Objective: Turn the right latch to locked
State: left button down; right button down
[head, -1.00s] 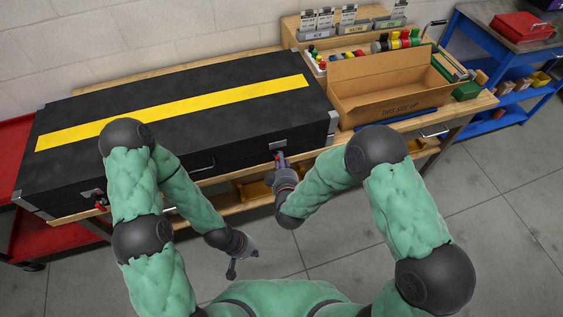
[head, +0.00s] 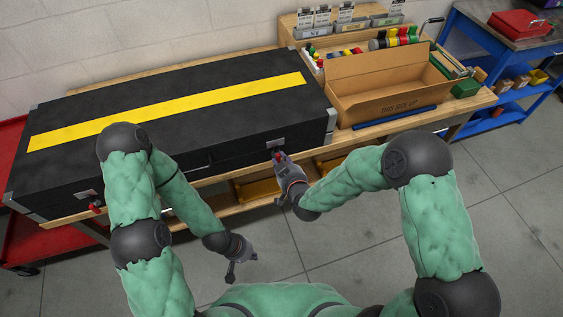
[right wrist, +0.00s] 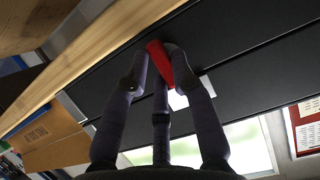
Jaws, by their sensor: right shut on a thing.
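The right latch has a red handle (head: 276,153) below a metal plate (head: 277,142) on the front of a long black case (head: 240,148). My right gripper (head: 279,158) is at this latch. In the right wrist view its dark fingers (right wrist: 160,62) are closed around the red handle (right wrist: 158,58), beside a pale plate (right wrist: 178,98). The fingers hide part of the handle, and I cannot tell its exact angle. My left gripper (head: 240,268) hangs low in front of the bench, fingers spread, touching nothing.
The left latch (head: 95,206) is on the same case front. The case sits on a wooden bench (head: 225,192). An open cardboard box (head: 390,105) and a blue bar (head: 395,118) are right of it. A red cart (head: 50,238) stands left. The floor in front is clear.

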dwell(0.3)
jog(key=c, duration=1)
grip_release()
jog(key=shift+c, duration=0.2)
jog(key=v, duration=1.2)
jog(key=shift+w, duration=0.1)
